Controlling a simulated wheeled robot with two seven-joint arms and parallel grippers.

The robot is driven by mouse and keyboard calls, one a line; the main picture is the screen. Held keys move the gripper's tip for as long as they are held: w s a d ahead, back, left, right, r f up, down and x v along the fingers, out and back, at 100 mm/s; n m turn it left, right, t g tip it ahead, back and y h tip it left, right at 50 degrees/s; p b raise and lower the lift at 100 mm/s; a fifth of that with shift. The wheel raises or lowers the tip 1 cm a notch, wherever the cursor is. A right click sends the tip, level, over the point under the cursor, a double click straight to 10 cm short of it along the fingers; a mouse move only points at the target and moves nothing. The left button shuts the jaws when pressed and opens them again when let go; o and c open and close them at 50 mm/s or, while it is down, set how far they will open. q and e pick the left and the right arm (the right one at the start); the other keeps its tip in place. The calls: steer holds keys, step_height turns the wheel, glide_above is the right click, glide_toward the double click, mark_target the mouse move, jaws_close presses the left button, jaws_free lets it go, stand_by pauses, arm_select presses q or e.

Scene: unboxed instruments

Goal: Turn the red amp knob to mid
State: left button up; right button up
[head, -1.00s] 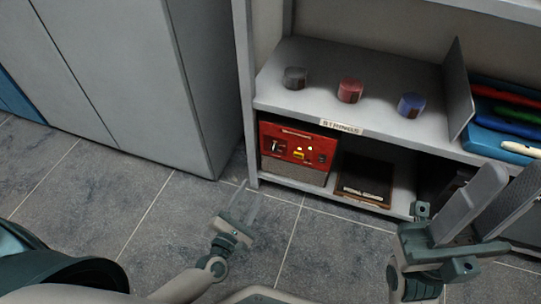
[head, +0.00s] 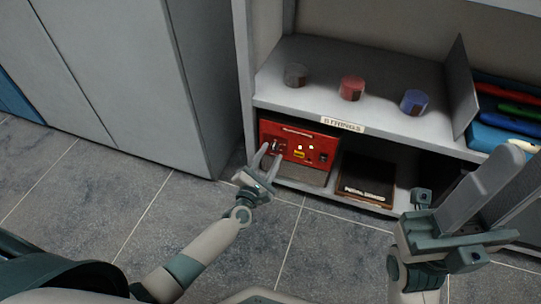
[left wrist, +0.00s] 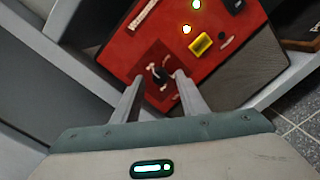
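The red amp (head: 300,146) stands on the low shelf under the "STRINGS" label, with a grey lower front. In the left wrist view the amp (left wrist: 135,52) shows its red panel with a dark knob with a white mark (left wrist: 158,74), a yellow part and two lit spots. My left gripper (head: 270,158) is open in front of the panel's left part. In the left wrist view its two fingers (left wrist: 154,88) stand on either side of the knob; whether they touch it I cannot tell. My right gripper (head: 505,195) is open and empty at the right, away from the amp.
A dark brown flat item (head: 366,180) lies right of the amp on the low shelf. Grey, red and blue round tins (head: 352,88) stand on the shelf above. A grey cabinet (head: 120,80) is at the left. The tiled floor in front is clear.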

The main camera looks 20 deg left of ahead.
arm_select(q)
steer(key=shift+w, duration=0.45)
jaws_close()
